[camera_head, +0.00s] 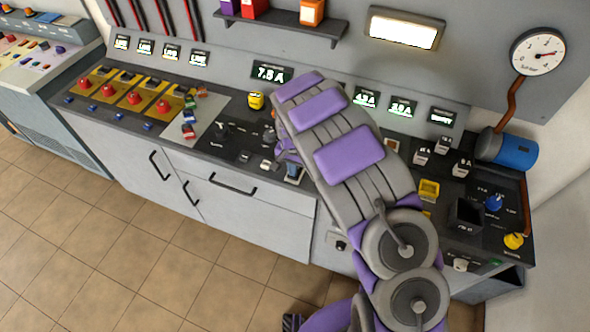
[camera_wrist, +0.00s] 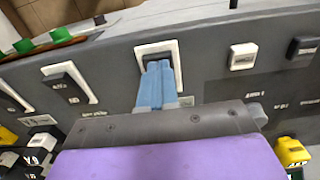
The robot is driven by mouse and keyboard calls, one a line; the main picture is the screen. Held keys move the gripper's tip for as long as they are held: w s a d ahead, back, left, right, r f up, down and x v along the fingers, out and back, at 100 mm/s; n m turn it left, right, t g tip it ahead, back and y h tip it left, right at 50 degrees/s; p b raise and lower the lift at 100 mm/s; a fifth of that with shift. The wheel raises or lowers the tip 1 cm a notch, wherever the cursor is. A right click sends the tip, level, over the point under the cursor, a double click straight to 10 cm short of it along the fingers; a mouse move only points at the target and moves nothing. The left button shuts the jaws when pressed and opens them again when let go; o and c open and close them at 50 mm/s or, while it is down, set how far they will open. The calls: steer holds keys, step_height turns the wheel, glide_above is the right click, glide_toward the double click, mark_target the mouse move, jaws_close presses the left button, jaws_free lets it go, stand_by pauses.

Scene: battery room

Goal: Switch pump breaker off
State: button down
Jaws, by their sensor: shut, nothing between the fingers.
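My gripper (camera_wrist: 158,72) shows in the wrist view as blue fingers closed together, with nothing between them. The fingertips are at a rocker switch in a white frame (camera_wrist: 174,48) and partly cover it; I cannot tell if they touch it. The label by this switch is too blurred to read, so I cannot tell whether it is the pump breaker. Another white-framed switch with a black rocker (camera_wrist: 66,76) sits to its left. In the head view my gripper (camera_head: 291,170) is low over the console's front part, partly hidden by my arm.
The console (camera_head: 228,168) carries red emergency-style buttons (camera_head: 162,106) at left and yellow and blue knobs (camera_head: 494,203) at right. A display reading 7.5 A (camera_head: 271,73) is on the back panel. A shelf (camera_head: 285,22) overhangs it. Tiled floor in front is clear.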

stand_by(0.3)
steer(key=shift+r+p, duration=1.15)
steer(key=shift+r, duration=2.2)
steer(key=s+d+r, duration=1.3)
steer(key=s+r, duration=0.1)
steer(key=r, duration=0.2)
steer(key=s+d+r+n+g, duration=0.1)
steer(key=s+r+n, duration=0.1)
steer(key=s, duration=1.1)
steer(key=s+d+r+n, duration=0.2)
steer(key=s, duration=1)
steer(key=shift+s+d+r+g, duration=0.15)
steer(key=shift+s+d+g, duration=0.05)
steer(key=shift+s+g, duration=0.2)
